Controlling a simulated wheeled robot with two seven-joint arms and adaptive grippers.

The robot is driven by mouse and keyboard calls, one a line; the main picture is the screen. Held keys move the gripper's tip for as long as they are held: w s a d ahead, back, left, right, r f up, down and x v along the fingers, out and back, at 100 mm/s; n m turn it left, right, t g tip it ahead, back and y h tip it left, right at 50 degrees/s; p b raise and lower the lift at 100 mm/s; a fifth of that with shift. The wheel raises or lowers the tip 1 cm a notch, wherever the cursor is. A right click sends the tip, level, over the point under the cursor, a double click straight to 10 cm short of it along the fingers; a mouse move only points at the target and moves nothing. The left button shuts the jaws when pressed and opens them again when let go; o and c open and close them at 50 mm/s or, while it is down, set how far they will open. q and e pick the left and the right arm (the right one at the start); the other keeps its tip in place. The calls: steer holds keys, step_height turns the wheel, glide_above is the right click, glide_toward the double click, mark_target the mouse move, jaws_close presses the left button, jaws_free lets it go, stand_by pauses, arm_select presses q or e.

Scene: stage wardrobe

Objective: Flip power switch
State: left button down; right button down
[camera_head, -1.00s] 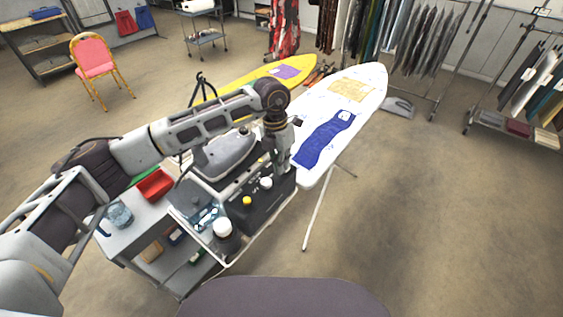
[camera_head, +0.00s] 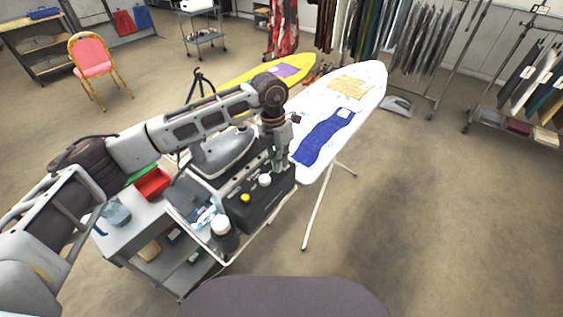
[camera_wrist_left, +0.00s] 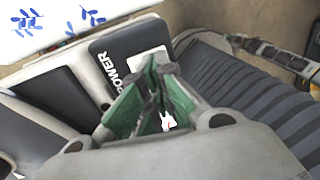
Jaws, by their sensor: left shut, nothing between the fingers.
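A black panel with white POWER lettering (camera_wrist_left: 122,68) lies just in front of my left gripper (camera_wrist_left: 155,82) in the left wrist view. A white switch plate (camera_wrist_left: 151,57) sits beside the lettering. My green-padded fingers cover most of it, and a small white part with a red mark (camera_wrist_left: 167,122) shows between them. I cannot tell the switch position or whether the fingers touch it. In the head view my left gripper (camera_head: 281,163) points down at the back end of the black box (camera_head: 262,204) on the cart. It is shut and empty. My right gripper is out of view.
The grey steam iron (camera_head: 222,152) stands left of the gripper. A white ironing board (camera_head: 310,172) is close on the right. Floor at right is clear.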

arm_select(q)
steer(key=shift+w+a, duration=0.35)
steer(key=shift+a, duration=0.1)
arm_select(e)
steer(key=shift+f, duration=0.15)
arm_select(q)
steer(key=shift+r, duration=0.1)
